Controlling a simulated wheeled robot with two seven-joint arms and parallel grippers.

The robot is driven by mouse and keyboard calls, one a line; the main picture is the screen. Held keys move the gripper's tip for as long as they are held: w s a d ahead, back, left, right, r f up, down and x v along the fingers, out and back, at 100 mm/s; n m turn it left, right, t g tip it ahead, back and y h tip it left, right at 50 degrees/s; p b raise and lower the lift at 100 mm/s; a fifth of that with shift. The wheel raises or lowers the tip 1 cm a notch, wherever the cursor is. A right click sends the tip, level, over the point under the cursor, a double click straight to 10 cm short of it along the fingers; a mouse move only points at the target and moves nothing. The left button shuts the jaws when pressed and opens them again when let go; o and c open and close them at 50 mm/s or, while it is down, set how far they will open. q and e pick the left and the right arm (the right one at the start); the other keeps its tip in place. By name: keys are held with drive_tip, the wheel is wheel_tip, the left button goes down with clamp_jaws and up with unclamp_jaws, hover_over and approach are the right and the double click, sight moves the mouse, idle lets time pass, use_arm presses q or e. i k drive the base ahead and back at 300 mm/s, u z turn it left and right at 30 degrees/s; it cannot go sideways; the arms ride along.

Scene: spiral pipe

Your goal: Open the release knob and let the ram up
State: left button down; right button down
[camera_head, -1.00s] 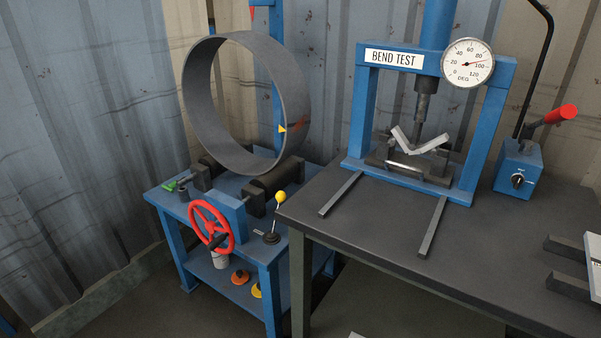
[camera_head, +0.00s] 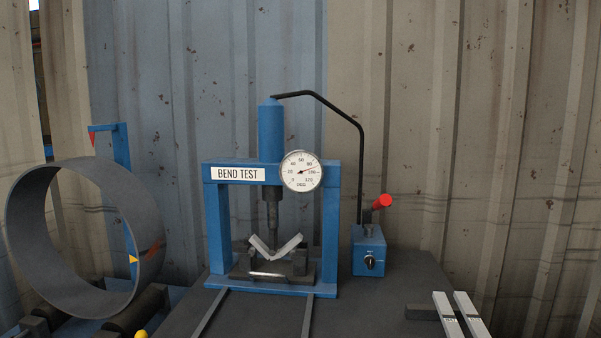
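The blue bend-test press (camera_head: 213,235) stands upright on the dark bench. Its ram (camera_head: 272,215) is down, with its tip in the crook of a V-bent grey metal strip (camera_head: 290,245) on the lower supports. The dial gauge (camera_head: 302,171) on the frame has its needle pointing to the upper right, between about 80 and 100. Right of the press is the blue pump box (camera_head: 366,252) with a black release knob (camera_head: 369,262) on its front and a red-ended lever (camera_head: 381,202) on top. Neither gripper is in view.
A large grey pipe ring (camera_head: 25,265) rests on dark rollers (camera_head: 135,310) at the left. Two pale metal strips (camera_head: 462,310) lie on a dark block (camera_head: 420,312) at the bench's right. A black hose (camera_head: 359,150) arches from cylinder to pump. The bench (camera_head: 255,318) is clear in front.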

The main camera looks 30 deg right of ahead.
sight(369, 261)
drive_tip(key=z, duration=1.3)
drive_tip(key=k, duration=1)
drive_tip(key=u, duration=0.95)
drive_tip(key=i, duration=1.05)
drive_tip(key=z, duration=0.55)
